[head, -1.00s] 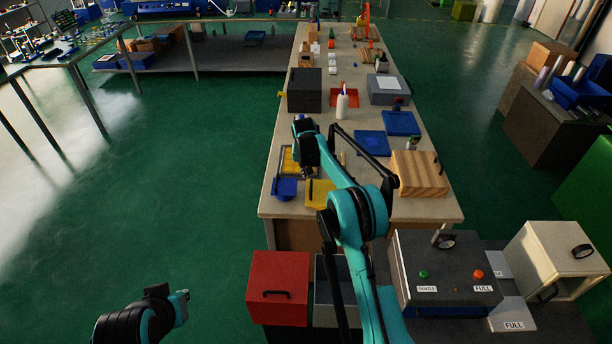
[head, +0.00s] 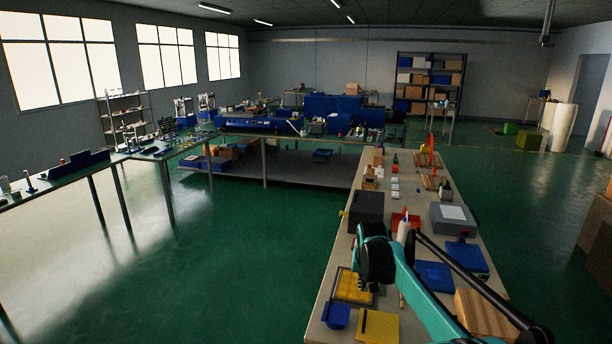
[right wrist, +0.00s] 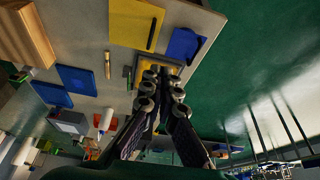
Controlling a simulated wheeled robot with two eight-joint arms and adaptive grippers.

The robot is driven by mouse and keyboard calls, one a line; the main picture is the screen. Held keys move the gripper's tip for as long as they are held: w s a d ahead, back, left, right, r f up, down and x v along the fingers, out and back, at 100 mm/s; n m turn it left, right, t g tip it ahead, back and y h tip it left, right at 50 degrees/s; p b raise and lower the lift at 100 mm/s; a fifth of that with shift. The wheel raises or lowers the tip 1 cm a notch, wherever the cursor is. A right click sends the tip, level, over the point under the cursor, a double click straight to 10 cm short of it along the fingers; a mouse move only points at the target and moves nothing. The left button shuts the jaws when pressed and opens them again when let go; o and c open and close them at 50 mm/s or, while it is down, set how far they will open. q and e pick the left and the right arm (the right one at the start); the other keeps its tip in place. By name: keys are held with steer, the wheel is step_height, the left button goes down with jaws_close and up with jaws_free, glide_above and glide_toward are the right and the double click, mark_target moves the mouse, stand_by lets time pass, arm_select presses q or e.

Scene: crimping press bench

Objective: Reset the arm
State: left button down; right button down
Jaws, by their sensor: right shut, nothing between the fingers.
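My right arm (head: 420,300) reaches over the long bench from the lower right. My right gripper (right wrist: 162,78) is shut and empty in the right wrist view, pointing down toward the bench. In the head view, the black end of the arm hides its fingers. A yellow tray with a dark rim (head: 353,288) lies just left of and below it. This tray also shows behind the fingers in the right wrist view (right wrist: 147,66). My left arm and gripper are out of view.
A wooden box (head: 482,313) stands right of my arm. A black box (head: 367,208) and a white bottle (head: 403,230) stand beyond. Green floor (head: 240,250) is clear to the left.

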steer(key=s+r+n+t+b, duration=0.1)
steer(key=s+r, duration=0.2)
steer(key=s, duration=0.6)
steer(key=s+r, duration=0.3)
steer(key=s, duration=0.7)
steer(key=s+f+t, duration=0.1)
steer(key=s+f, duration=0.3)
steer(key=s, duration=0.5)
steer(key=s+f+n+t+b, duration=0.1)
steer(key=s+f, duration=0.4)
steer(key=s, duration=0.5)
steer(key=shift+a+n+y, duration=0.25)
steer(key=shift+n+y, duration=0.05)
steer(key=shift+y, duration=0.1)
